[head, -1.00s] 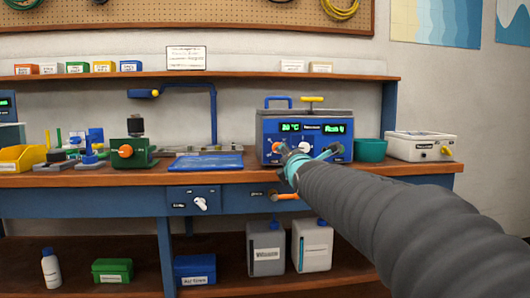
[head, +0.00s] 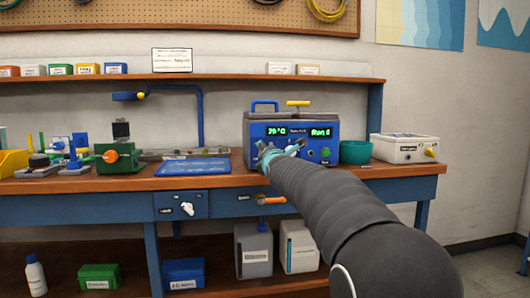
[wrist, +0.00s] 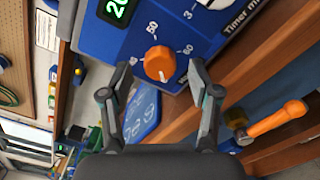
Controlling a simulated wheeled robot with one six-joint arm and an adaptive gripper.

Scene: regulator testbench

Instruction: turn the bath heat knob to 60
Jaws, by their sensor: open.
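The orange heat knob (wrist: 159,63) sits on the blue front panel of the bath (head: 325,129), with the printed marks 50 and 60 beside it in the wrist view. A pale pointer mark shows on its lower part. My gripper (wrist: 161,70) is open, with one fingertip on each side of the knob in that view; I cannot tell whether either touches it. In the head view my gripper (head: 268,155) is at the left part of the bath's panel and covers the knob. The bath's green displays are lit.
An orange handle (wrist: 279,119) projects below the bench top edge. A blue mat (head: 193,167) lies left.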

